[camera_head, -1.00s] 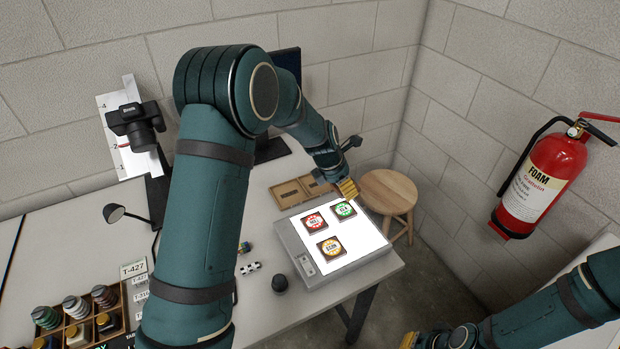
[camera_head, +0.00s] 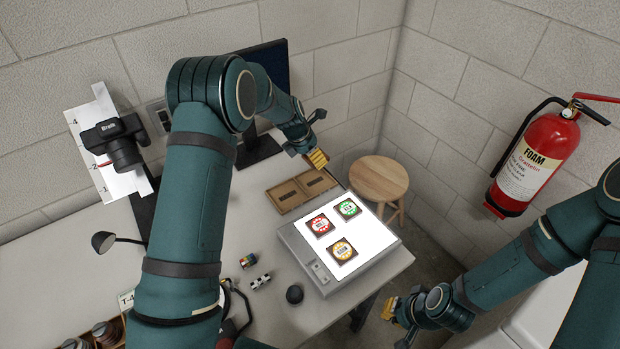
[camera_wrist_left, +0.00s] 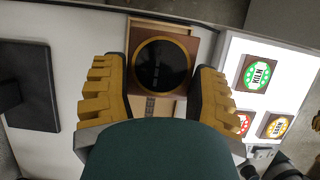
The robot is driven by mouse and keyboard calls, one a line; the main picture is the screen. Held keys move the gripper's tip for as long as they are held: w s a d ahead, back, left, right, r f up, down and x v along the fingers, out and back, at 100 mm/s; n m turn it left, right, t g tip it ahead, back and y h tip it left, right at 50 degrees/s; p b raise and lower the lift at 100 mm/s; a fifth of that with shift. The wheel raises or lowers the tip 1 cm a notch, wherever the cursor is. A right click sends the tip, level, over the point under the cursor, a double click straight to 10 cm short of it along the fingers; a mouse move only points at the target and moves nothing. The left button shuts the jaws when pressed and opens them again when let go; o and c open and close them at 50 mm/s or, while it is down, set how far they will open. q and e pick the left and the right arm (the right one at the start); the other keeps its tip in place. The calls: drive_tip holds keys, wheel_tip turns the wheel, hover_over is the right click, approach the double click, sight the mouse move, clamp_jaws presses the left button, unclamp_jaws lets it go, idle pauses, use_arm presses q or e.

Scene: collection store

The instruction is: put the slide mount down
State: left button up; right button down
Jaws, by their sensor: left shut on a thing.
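My left gripper (camera_head: 317,158) is above the far end of the wooden tray (camera_head: 283,199). In the left wrist view, the left gripper's (camera_wrist_left: 160,85) fingers are on either side of a black disc with a gold rim, which I take to be the held slide mount (camera_wrist_left: 162,66). Three slide mounts, red (camera_head: 320,225), green (camera_head: 348,208) and yellow (camera_head: 342,249), lie on the lit light box (camera_head: 375,237). My right gripper (camera_head: 389,307) is low, off the table; its fingers are unclear.
A monitor (camera_head: 262,100) stands behind the tray. A round stool (camera_head: 379,179) is beyond the table's right edge. A dark knob-like thing (camera_head: 294,294) and small items lie left of the light box. A fire extinguisher (camera_head: 535,165) hangs on the right wall.

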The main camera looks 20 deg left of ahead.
use_arm(q)
drive_tip(key=b, duration=0.1)
hover_over(315, 181)
drive_tip(key=s, duration=0.1)
drive_tip(key=f, duration=0.5)
drive_tip(key=shift+a+f, duration=0.25)
drive_tip(key=shift+a, duration=0.05)
drive_tip(key=shift+f+b, duration=0.45)
drive_tip(key=shift+f, duration=1.7)
drive_tip(key=shift+s, duration=0.1)
drive_tip(key=shift+f, duration=0.1)
drive_tip(key=o, duration=1.1)
drive_tip(key=shift+r, duration=0.2)
drive_tip(key=p+v, duration=0.2)
drive_tip(key=v, duration=1)
drive_tip(key=shift+f, duration=0.1)
